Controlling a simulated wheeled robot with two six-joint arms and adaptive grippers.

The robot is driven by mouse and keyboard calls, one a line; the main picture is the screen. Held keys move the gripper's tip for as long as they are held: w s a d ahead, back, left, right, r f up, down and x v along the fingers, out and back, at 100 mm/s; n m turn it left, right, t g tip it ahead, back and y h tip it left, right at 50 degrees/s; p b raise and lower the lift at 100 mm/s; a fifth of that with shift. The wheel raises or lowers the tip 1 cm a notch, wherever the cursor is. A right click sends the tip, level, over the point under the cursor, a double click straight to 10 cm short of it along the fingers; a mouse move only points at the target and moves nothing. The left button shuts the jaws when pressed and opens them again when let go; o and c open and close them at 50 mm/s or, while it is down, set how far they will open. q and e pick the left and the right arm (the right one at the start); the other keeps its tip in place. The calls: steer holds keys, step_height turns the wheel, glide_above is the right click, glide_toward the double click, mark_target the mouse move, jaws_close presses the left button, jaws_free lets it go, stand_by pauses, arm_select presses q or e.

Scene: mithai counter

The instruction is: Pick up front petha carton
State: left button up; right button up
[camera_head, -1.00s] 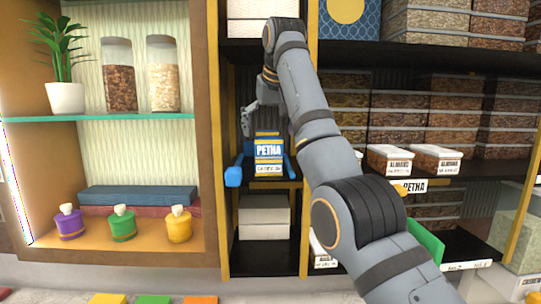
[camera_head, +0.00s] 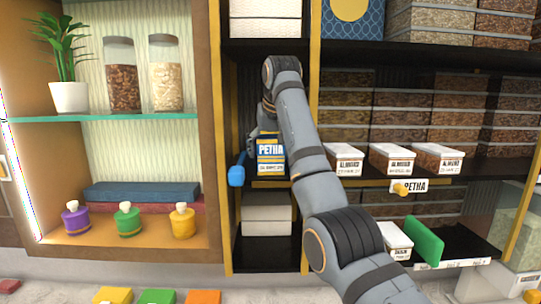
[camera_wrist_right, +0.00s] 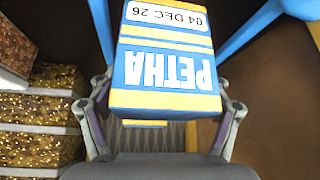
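The front petha carton (camera_head: 270,157) is blue and yellow with white PETHA lettering, on the narrow middle shelf between blue side guides (camera_head: 236,175). In the right wrist view the carton (camera_wrist_right: 162,72) looks upside down and fills the upper middle. My right gripper (camera_head: 260,132) is right at the carton, partly hidden by my own arm in the head view. In the right wrist view its fingers stand wide apart, one near each side of the carton. Whether they touch it is hard to tell. My left gripper is not in view.
White cartons (camera_head: 266,213) sit on the shelf below. An upright yellow post (camera_head: 313,100) divides this bay from shelves of almond boxes (camera_head: 392,158) at the right. Jars (camera_head: 165,75) and small coloured pots (camera_head: 127,222) stand in the left cabinet.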

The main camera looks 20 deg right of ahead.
steer(key=c, duration=0.9)
steer(key=shift+d, duration=0.1)
